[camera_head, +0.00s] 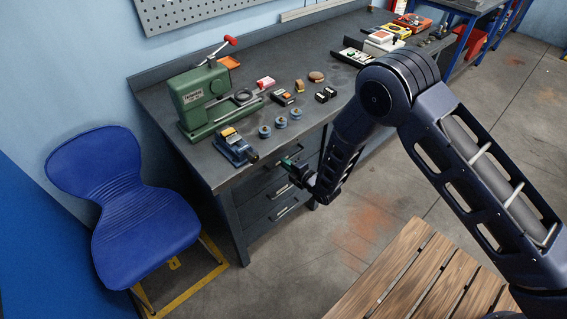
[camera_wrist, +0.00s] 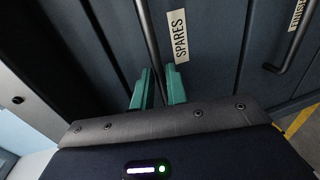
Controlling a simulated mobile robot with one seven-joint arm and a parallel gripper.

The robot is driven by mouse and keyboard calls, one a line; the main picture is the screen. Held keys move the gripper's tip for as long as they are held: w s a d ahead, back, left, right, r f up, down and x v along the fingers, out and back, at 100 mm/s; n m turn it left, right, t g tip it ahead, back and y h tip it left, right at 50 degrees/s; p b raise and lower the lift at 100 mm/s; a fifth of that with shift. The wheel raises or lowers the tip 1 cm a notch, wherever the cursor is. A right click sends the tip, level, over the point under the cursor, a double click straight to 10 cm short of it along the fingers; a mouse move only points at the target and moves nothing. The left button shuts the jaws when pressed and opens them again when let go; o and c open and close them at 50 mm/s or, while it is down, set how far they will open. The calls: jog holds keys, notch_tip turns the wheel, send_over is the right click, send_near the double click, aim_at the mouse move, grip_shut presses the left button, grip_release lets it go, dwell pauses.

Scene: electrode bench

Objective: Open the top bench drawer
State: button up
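The top bench drawer (camera_head: 308,149) is a dark grey front under the bench top, and it looks closed. My gripper (camera_head: 291,163) is in front of it, with green fingertips at the upper drawer handle; the arm hides part of the front. In the wrist view, the two green fingers of my gripper (camera_wrist: 158,84) stand apart. A dark bar handle (camera_wrist: 147,32) runs down between them, beside a label reading "SPARES" (camera_wrist: 178,36). The fingers reach around the bar; a grip on it does not show.
A lower drawer's handle (camera_wrist: 298,38) is at the right in the wrist view. The bench top (camera_head: 300,60) holds a green press (camera_head: 197,97), a blue vise (camera_head: 234,146) and small parts. A blue chair (camera_head: 135,215) stands left and a slatted wooden surface (camera_head: 420,280) front right.

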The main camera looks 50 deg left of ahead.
jog(key=shift+x, duration=1.05)
grip_shut()
jog(key=shift+d, duration=0.15)
jog(key=f+v, duration=0.2)
jog(key=v, duration=0.7)
jog(key=f+v, duration=0.2)
jog(key=v, duration=0.7)
jog(key=shift+d, duration=0.7)
jog(key=shift+r, duration=0.1)
grip_release()
